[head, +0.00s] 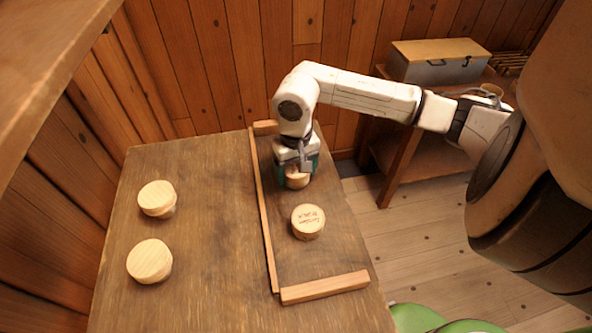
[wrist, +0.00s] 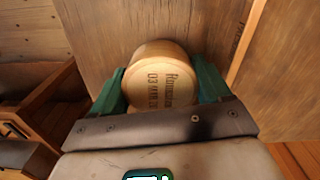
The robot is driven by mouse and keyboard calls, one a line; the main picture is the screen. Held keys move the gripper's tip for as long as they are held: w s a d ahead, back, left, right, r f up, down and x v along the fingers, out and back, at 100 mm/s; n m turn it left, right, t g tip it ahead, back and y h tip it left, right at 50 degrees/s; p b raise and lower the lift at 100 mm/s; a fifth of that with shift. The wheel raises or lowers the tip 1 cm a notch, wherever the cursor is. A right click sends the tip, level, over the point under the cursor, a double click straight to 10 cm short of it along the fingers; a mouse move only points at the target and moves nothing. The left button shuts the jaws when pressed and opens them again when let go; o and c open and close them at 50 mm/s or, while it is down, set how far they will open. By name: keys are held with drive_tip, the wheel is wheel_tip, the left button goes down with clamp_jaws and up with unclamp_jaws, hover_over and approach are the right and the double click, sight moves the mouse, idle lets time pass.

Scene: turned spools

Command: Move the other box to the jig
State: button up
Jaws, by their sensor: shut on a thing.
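My gripper (head: 298,172) is at the back part of the table, inside the area edged by wooden strips. Its green fingers are shut on a round wooden box (head: 297,182), partly hidden under the gripper in the head view. In the wrist view the held box (wrist: 163,82) sits between the fingers, its pale top bearing dark printed lettering. I cannot tell whether it touches the table. A second printed round box (head: 308,220) stands just in front, inside the same strips. The jig seems to be these strips: a long side strip (head: 264,215), a front strip (head: 325,287) and a short back piece (head: 265,127).
Two plain round wooden pieces (head: 157,198) (head: 150,261) stand on the left of the brown table (head: 215,235), outside the strips. A grey chest with a wooden lid (head: 438,62) rests on a side bench at the back right. The table between the left pieces and the long strip is clear.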

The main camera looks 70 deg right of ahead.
sight(296, 167)
drive_tip(key=shift+f, duration=0.7)
drive_tip(key=shift+f, duration=0.25)
drive_tip(key=o, duration=1)
drive_tip(key=shift+r, duration=0.1)
wheel_tip(296, 167, up, 12)
drive_tip(key=shift+r+b, duration=0.2)
drive_tip(key=shift+b, duration=0.85)
